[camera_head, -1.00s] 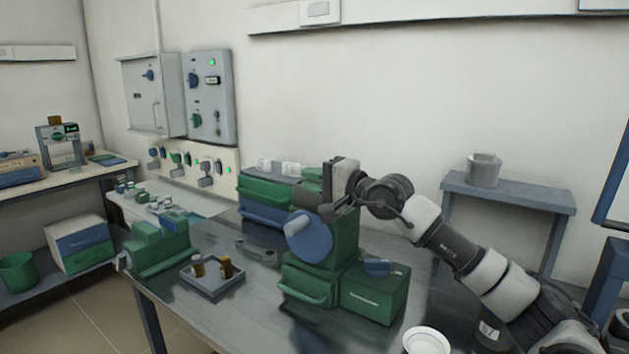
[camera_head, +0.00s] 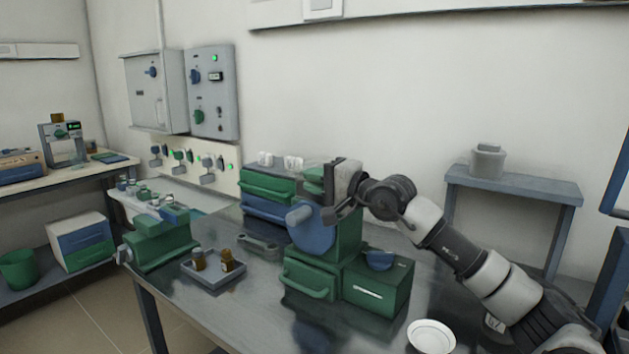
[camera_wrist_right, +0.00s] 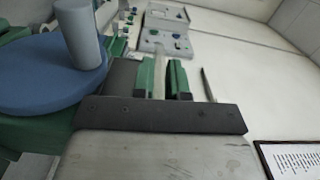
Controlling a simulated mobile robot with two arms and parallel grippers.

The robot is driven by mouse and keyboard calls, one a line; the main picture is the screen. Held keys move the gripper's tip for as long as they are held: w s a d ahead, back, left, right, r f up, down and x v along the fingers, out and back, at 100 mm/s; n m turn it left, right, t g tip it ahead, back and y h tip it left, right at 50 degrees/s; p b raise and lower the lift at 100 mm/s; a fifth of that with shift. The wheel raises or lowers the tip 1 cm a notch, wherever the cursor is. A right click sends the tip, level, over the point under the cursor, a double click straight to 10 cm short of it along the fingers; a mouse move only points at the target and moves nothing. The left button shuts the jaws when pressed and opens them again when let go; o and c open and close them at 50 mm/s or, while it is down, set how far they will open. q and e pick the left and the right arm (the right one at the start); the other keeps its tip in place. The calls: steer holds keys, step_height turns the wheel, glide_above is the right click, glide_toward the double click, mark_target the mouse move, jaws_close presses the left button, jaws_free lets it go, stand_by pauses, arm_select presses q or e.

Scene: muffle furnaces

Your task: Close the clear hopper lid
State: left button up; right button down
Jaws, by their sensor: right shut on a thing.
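The green machine (camera_head: 348,236) stands on the metal bench with a blue disc wheel (camera_head: 313,232) and a grey handle on its front. My right gripper (camera_head: 332,196) is at the top of this machine, just above the wheel. In the right wrist view its two green-padded fingers (camera_wrist_right: 161,80) are shut on a thin pale strip (camera_wrist_right: 159,76), which seems to be the clear hopper lid. The lid's outline and angle are hard to make out, and the gripper hides much of the hopper top in the head view. My left gripper is not in view.
A green box (camera_head: 378,284) with a blue knob adjoins the machine. A grey tray (camera_head: 213,279) with brown jars and a green vise-like device (camera_head: 160,243) stand to the left. A white dish (camera_head: 431,336) lies near the front right.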

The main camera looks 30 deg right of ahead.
steer(key=shift+f, duration=0.2)
steer(key=c, duration=1.1)
jaws_free()
steer(key=shift+c, duration=0.2)
